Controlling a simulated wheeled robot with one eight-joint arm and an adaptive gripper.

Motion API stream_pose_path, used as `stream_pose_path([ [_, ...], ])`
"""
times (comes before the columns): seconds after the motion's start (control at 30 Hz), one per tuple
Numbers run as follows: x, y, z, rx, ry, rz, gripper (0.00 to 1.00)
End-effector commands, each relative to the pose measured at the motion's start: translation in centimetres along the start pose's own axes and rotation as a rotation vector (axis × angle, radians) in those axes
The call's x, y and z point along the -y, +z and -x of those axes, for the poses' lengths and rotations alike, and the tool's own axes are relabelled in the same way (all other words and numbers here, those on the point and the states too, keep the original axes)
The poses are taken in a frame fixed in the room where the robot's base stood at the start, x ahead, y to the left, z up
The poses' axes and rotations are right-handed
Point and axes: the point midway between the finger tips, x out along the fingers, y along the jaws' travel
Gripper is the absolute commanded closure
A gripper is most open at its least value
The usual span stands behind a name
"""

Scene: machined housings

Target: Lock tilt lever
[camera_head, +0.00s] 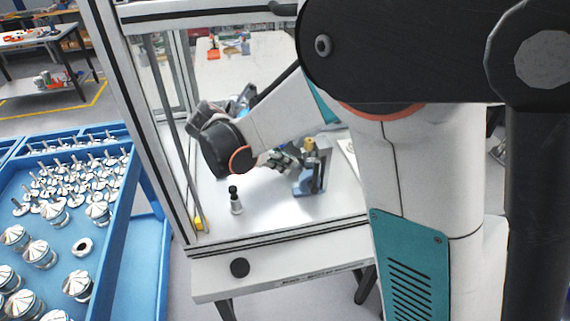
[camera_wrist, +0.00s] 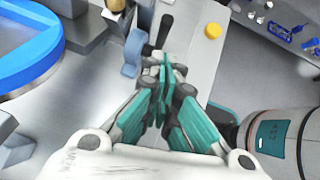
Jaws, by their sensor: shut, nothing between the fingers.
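My gripper (camera_head: 284,158) is inside the framed work cell, beside a blue upright fixture (camera_head: 314,172) with a brass-coloured top. In the wrist view my gripper (camera_wrist: 163,72) has its teal fingers together with nothing between them. Just past the fingertips, a dark handle (camera_wrist: 165,30) stands near a blue-grey bracket (camera_wrist: 132,52). The handle may be the tilt lever, but I cannot tell for sure. The fingertips look close to both; whether they touch is unclear. My arm covers part of the fixture's surroundings in the head view.
A small black-and-white piece (camera_head: 236,201) stands on the cell's table. A cell post (camera_head: 150,130) rises left of my arm. A blue tray (camera_head: 112,215) of metal parts lies at left. The wrist view shows a large blue ring (camera_wrist: 60,45) and a yellow knob (camera_wrist: 213,31).

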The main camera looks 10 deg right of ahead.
Motion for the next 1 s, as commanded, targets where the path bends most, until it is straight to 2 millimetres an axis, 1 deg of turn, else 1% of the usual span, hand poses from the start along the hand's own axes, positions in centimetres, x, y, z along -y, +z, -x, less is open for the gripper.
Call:
stream_pose_path([
  [0.03,0.0,-0.1,-1.2,0.000,-0.002,-0.002,1.00],
  [0.2,0.0,-0.1,-4.2,0.000,-0.001,-0.002,1.00],
  [0.4,0.0,0.0,-6.5,0.000,-0.001,-0.001,1.00],
  [0.6,0.0,0.0,-7.2,0.000,0.001,0.001,1.00],
  [1.0,0.0,0.1,-7.2,-0.009,0.001,-0.001,1.00],
])
